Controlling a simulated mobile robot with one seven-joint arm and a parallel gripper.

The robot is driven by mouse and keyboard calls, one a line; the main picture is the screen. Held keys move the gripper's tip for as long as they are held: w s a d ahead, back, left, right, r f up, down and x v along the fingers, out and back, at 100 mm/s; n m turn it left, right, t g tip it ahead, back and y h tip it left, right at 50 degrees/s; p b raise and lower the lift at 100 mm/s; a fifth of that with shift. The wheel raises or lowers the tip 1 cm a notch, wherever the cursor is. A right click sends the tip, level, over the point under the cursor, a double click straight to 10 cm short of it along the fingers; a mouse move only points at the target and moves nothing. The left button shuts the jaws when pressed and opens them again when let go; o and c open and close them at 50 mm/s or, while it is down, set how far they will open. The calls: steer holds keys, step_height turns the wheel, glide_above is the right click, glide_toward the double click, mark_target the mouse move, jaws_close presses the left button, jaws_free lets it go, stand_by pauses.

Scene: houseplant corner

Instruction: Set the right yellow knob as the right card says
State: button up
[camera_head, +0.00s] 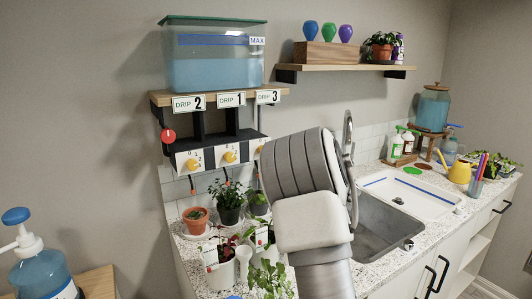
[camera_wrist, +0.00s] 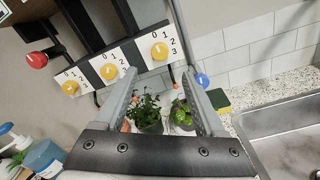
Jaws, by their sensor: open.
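Three yellow knobs sit in a row on white dial plates. The right yellow knob (camera_wrist: 160,51) shows in the wrist view, with the numerals 1, 2 and 3 to its right; its small dark mark is too small to read surely. The right card (camera_head: 268,96) reads DRIP 3 and hangs from the shelf edge. My gripper (camera_wrist: 157,75) is open and empty, its fingers spread, with the right knob ahead between and beyond the tips, seemingly not touching. My arm hides the gripper in the head view.
The middle knob (camera_head: 230,157) and left knob (camera_head: 192,163) are beside it, under cards DRIP 1 (camera_head: 231,99) and DRIP 2 (camera_head: 189,103). A red knob (camera_head: 168,136) is at far left. Potted plants (camera_wrist: 145,112) stand below the panel; the sink (camera_head: 380,240) is right.

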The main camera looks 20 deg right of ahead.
steer(key=p+x, duration=0.1)
steer(key=x, duration=0.9)
steer(key=shift+w, duration=0.35)
steer(key=shift+a, duration=0.1)
jaws_close()
